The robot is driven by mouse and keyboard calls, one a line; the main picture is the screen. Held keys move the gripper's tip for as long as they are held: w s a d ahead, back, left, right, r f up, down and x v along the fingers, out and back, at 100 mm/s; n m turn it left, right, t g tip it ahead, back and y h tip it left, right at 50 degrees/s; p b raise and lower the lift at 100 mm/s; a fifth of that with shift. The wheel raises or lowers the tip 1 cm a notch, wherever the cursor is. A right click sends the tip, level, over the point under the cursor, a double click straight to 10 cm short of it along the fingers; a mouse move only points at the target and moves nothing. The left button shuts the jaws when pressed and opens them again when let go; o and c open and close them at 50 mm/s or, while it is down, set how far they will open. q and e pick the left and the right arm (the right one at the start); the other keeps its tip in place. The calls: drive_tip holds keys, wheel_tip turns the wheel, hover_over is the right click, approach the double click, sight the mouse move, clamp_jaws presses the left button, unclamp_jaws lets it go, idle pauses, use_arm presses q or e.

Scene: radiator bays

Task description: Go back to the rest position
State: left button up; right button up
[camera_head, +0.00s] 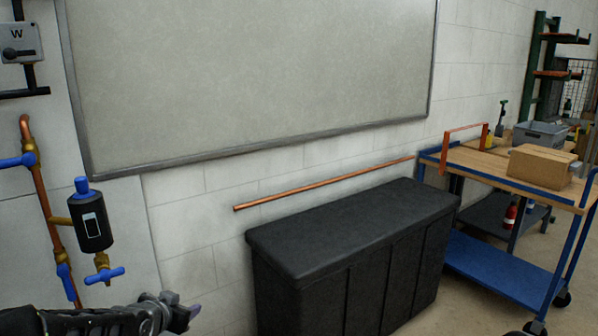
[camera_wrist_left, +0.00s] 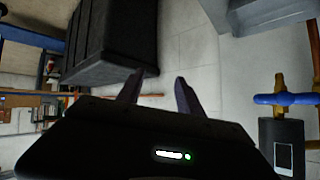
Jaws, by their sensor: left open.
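My left gripper (camera_head: 186,312) shows at the lower left of the head view, its arm coming in along the bottom edge. In the left wrist view its two fingers (camera_wrist_left: 158,88) stand apart with nothing between them. It is clear of the pipework and of the black bin. My right gripper is in neither view.
A copper pipe with blue valves and a black cylinder (camera_head: 92,222) is on the wall at left. A black lidded bin (camera_head: 350,240) stands mid-right below a thin copper pipe (camera_head: 320,184). A blue cart (camera_head: 500,262) carries a cardboard box (camera_head: 540,167).

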use_arm(q)
drive_tip(key=s+d+f+n+g+h+p, duration=0.1)
drive_tip(key=s+d+f+n+g+p, duration=0.15)
drive_tip(key=s+d+f, duration=0.65)
drive_tip(key=s+d+f+n+g+h+p, duration=0.1)
drive_tip(key=s+d+f+n+g, duration=0.15)
drive_tip(key=s+d+f, duration=0.6)
drive_tip(key=s+d+f+g+p, duration=0.1)
drive_tip(key=s+f+g, duration=0.1)
drive_tip(key=s, duration=0.4)
drive_tip(key=s+d+f+g+h+p, duration=0.1)
drive_tip(key=s+d+f, duration=0.1)
drive_tip(key=s+f, duration=0.2)
drive_tip(key=s+d+f+g+p, duration=0.1)
drive_tip(key=s+f+g, duration=0.1)
drive_tip(key=s, duration=0.8)
drive_tip(key=shift+d+f+g+h, duration=0.3)
drive_tip(key=shift+d+f, duration=0.1)
drive_tip(key=shift+f, duration=0.05)
drive_tip(key=shift+w, duration=0.1)
